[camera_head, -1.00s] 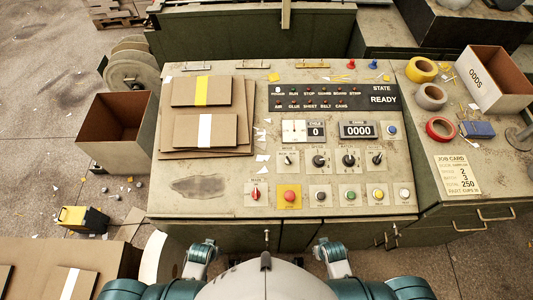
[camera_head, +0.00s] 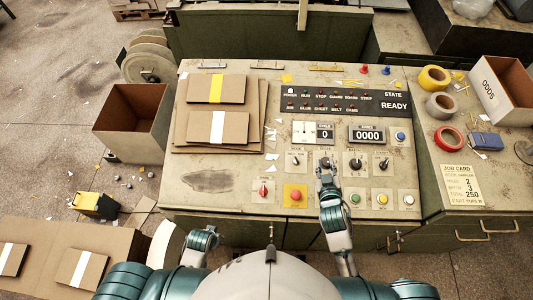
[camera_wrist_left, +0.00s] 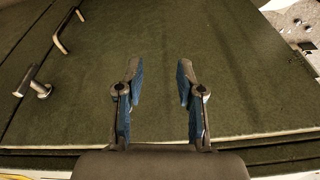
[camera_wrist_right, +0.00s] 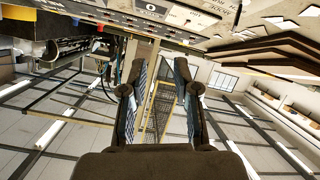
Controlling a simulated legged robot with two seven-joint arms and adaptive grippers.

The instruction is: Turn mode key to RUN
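The control panel (camera_head: 240,205) has a row of dials. The leftmost, a small switch (camera_head: 295,160), seems to be the mode key; its label is too small to read surely. Right of it is a black dial (camera_head: 325,161), partly covered by my right gripper (camera_head: 324,168). Contact with that dial cannot be told. The right fingers are apart and empty in the right wrist view (camera_wrist_right: 160,75). My left gripper (camera_head: 212,231) hangs before the panel's front edge; its fingers are apart and empty in the left wrist view (camera_wrist_left: 157,80). The state display (camera_head: 393,104) reads READY.
Below the dials are a red switch (camera_head: 263,190), a red button (camera_head: 295,195) and several other buttons. Two more dials (camera_head: 356,164) stand to the right. Stacked boards (camera_head: 219,105) lie left. Tape rolls (camera_head: 434,79) and a job card (camera_head: 459,186) lie on the right bench.

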